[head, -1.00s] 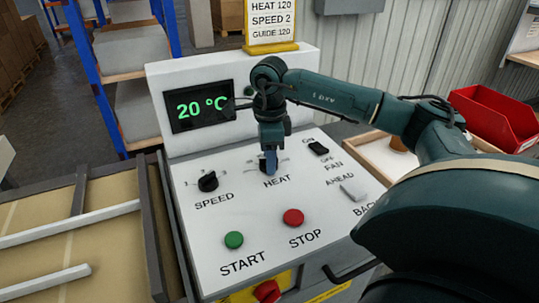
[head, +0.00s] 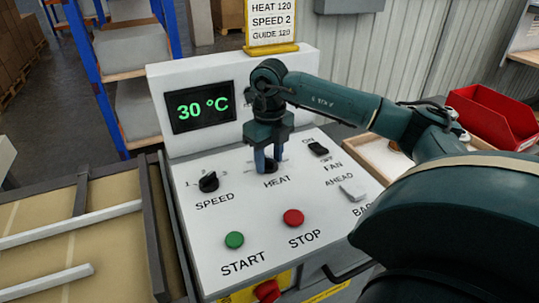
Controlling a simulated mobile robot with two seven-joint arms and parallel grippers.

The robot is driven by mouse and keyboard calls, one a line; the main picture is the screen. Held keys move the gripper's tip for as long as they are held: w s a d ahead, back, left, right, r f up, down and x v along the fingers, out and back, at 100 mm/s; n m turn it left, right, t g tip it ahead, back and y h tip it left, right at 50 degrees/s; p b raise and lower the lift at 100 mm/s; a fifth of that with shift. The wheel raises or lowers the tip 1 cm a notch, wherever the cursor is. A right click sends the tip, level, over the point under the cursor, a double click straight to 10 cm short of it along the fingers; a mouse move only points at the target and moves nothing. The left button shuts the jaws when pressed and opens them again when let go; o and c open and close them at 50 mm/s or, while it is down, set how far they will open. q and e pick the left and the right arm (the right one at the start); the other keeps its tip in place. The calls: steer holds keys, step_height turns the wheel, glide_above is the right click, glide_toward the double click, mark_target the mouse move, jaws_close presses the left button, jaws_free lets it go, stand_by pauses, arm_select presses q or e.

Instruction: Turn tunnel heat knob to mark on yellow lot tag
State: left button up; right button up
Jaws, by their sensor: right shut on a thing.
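The black heat knob (head: 267,168) sits above the HEAT label on the white control panel (head: 190,235). My right gripper (head: 268,165) points down with its two fingers around the knob and is shut on it. The fingers hide much of the knob and its scale. The display (head: 200,106) reads 30 °C in green. The lot tag (head: 271,20) in its yellow holder stands behind the panel and reads HEAT 120, SPEED 2, GUIDE 120. My left gripper is not in view.
A speed knob (head: 208,182) is left of the heat knob. A green START button (head: 234,240), a red STOP button (head: 293,217), a fan switch (head: 318,148) and an AHEAD/BACK switch (head: 352,190) are close by. A red bin (head: 492,115) stands at right.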

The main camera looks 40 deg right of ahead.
mark_target(269, 159)
steer(key=m, duration=0.5)
steer(key=shift+r+m+p, duration=0.1)
steer(key=shift+m+p, duration=0.3)
steer(key=m, duration=0.5)
steer(key=shift+w+m+p, duration=0.1)
steer(key=shift+m+p, duration=0.3)
steer(key=o, duration=1)
steer(key=shift+c, duration=0.2)
step_height(269, 159, up, 13)
steer(key=p, duration=0.1)
